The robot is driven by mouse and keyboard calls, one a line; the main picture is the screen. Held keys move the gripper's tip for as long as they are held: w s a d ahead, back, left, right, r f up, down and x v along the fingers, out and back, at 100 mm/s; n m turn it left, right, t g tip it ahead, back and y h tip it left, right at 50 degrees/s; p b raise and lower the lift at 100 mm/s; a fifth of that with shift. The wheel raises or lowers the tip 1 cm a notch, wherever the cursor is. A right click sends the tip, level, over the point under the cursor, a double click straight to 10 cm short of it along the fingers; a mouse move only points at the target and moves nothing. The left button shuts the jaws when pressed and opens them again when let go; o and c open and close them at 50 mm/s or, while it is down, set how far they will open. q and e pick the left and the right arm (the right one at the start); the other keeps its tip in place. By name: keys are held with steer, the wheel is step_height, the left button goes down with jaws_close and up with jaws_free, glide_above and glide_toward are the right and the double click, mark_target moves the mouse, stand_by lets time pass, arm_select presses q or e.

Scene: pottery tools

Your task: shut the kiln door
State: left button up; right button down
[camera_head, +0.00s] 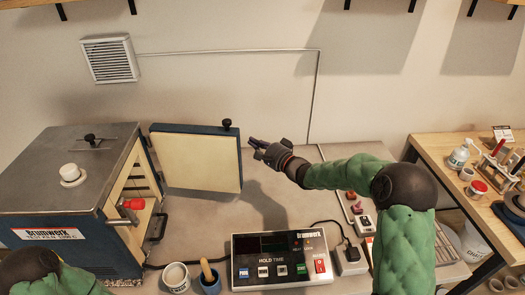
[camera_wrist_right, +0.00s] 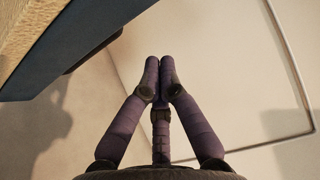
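The kiln (camera_head: 100,205) stands at the left of the bench, a grey and blue box with its pale front opening showing. Its door (camera_head: 195,160) stands wide open, swung out to the right, with a cream inner face, blue rim and black knob on top. In the right wrist view, the door's edge (camera_wrist_right: 75,55) crosses the upper left. My right gripper (camera_head: 252,142) is just right of the door's free edge; contact is not visible. Its fingertips (camera_wrist_right: 159,68) are together with nothing between them. My left arm shows at the lower left; its gripper is out of view.
A control box (camera_head: 282,258) stands at the front of the bench, with a white cup (camera_head: 176,277) and a blue cup (camera_head: 209,282) beside it. A red-tipped part (camera_head: 132,203) sticks out near the kiln opening.

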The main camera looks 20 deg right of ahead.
steer(key=a+b, duration=0.2)
steer(key=a, duration=0.1)
steer(key=shift+s+a, duration=0.15)
steer(key=shift+s, duration=0.05)
stand_by(0.4)
steer(key=shift+s, duration=0.1)
